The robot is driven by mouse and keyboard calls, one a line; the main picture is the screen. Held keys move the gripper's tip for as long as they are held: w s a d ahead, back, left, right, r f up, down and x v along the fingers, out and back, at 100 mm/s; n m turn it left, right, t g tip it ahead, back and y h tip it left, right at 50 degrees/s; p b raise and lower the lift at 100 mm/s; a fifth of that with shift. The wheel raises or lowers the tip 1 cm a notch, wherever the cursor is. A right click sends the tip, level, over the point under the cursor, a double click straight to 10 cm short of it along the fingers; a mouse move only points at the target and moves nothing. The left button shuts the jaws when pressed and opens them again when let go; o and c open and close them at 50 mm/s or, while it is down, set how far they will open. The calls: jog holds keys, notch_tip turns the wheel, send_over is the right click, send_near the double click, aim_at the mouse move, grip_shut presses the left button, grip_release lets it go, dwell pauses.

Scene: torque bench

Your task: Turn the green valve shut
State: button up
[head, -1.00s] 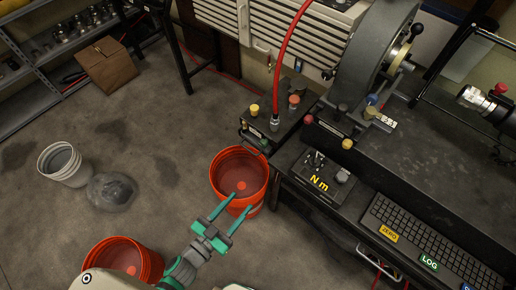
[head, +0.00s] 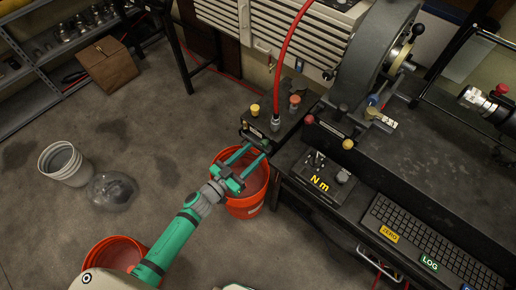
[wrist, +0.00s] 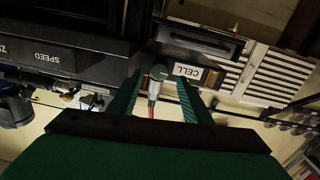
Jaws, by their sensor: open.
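The green valve (wrist: 158,72) shows in the wrist view as a small round green knob above a pale stem. It appears between my two fingertips, with a gap on both sides; I cannot tell how far beyond them it lies. My gripper (head: 256,150) is open and empty, its fingers pointing at the front of the dark valve block (head: 283,128) in the head view. The wrist view also shows my gripper (wrist: 160,80) with the fingers apart. In the head view the green knob is hard to make out near the fingertips.
The block carries a yellow knob (head: 255,110), an orange knob (head: 295,101) and a red hose (head: 283,60). An orange bucket (head: 245,207) stands below my gripper. The bench (head: 450,150) with its keyboard (head: 415,232) lies to the right. A CELL label (wrist: 188,71) is beside the valve.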

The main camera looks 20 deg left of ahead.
aim_at(262, 145)
jog(key=shift+x, duration=1.7)
jog(key=c, duration=1.1)
